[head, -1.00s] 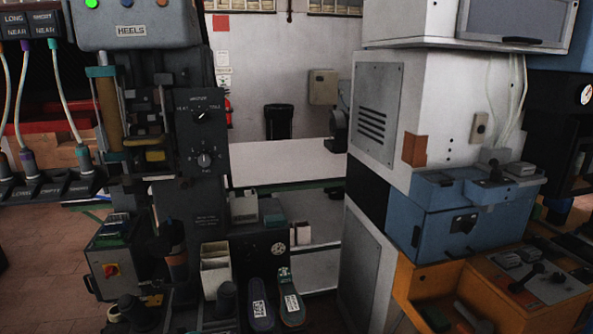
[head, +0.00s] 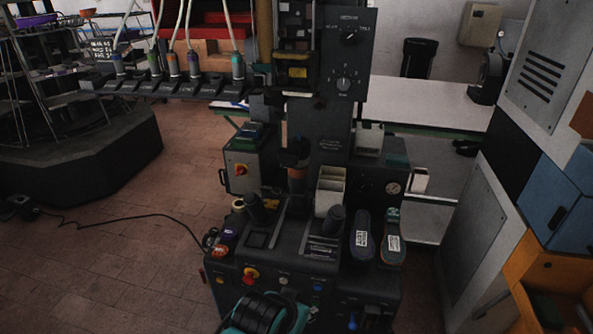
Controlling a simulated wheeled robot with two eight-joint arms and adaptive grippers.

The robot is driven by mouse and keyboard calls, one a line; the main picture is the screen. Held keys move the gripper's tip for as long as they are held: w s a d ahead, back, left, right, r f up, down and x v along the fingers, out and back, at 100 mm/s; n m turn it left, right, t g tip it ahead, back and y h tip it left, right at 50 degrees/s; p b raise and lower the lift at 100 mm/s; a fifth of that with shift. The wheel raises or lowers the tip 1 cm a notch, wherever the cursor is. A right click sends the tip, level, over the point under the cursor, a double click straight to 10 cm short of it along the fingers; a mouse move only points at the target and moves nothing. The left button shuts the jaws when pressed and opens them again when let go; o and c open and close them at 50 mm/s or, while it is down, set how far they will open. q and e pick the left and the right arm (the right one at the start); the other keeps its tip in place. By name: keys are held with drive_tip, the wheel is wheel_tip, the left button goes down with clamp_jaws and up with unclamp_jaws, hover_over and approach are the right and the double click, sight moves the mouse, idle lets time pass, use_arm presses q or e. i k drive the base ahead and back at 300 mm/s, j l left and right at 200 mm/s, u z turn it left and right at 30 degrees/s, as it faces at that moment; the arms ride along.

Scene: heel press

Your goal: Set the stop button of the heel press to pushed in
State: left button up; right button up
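The heel press (head: 330,140) stands in the middle of the head view, a dark machine with a column and a lower console. A red button on a yellow base (head: 250,275), which looks like the stop button, sits at the left of the console's front. It is too small to tell whether it is pushed in or out. No gripper fingers show. A rounded black and teal part at the bottom edge, below the red button, may be mine; I cannot tell.
A rack of coloured handles with cables (head: 175,80) hangs at upper left. A white table (head: 420,105) is behind, and a blue and orange machine (head: 560,205) stands at right. The floor at left is mostly clear.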

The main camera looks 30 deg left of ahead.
sight(248, 279)
drive_tip(key=u, duration=1.4)
